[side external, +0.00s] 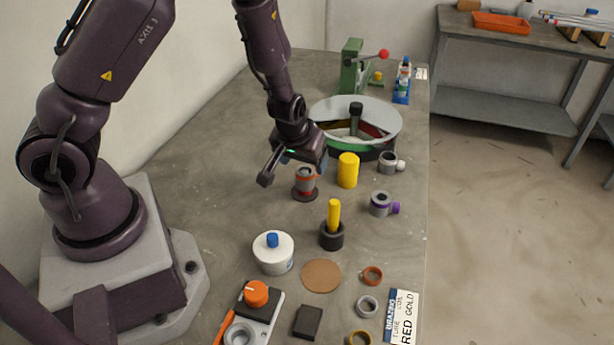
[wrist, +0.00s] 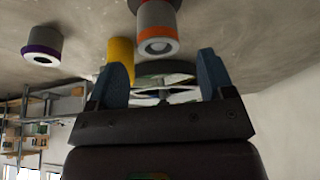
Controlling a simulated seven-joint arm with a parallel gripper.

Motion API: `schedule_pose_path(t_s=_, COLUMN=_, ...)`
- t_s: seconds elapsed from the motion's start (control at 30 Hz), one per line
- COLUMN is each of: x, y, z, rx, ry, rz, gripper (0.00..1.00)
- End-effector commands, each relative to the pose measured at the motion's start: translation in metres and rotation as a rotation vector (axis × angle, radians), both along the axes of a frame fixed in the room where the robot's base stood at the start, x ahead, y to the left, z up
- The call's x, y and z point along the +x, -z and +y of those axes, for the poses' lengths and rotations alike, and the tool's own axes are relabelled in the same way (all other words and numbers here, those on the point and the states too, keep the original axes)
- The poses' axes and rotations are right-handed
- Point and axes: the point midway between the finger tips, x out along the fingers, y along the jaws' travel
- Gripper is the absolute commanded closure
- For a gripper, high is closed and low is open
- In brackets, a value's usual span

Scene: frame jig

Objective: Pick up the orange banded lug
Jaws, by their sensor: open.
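The orange banded lug (side external: 305,186) is a grey cylinder with an orange band near its top, standing upright on a small dark round base in the side view. In the wrist view the lug (wrist: 157,22) shows at top centre, its round hollow end facing the camera. My gripper (side external: 304,163) is just above and beside the lug, partly covering its top in the side view. In the wrist view my gripper (wrist: 163,62) has its two blue fingers wide apart with nothing between them. The lug appears beyond the fingertips; I cannot tell whether anything touches.
A yellow cylinder (side external: 348,171) stands close right of the lug. A purple banded lug (side external: 380,204) and a grey fitting (side external: 388,163) lie farther right. A large round tray (side external: 392,128) is behind. A yellow peg in a black holder (side external: 332,232) stands in front.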

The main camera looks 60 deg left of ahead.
Motion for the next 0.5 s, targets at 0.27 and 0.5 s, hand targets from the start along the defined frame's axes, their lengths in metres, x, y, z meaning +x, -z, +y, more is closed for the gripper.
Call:
schedule_pose_path(t_s=0.27, x=0.01, y=0.036, z=0.007, rx=0.0, ry=-0.001, rz=0.001, gripper=0.25)
schedule_pose_path(t_s=0.5, x=0.011, y=0.039, z=0.007, rx=0.0, ry=0.0, rz=0.0, gripper=0.25)
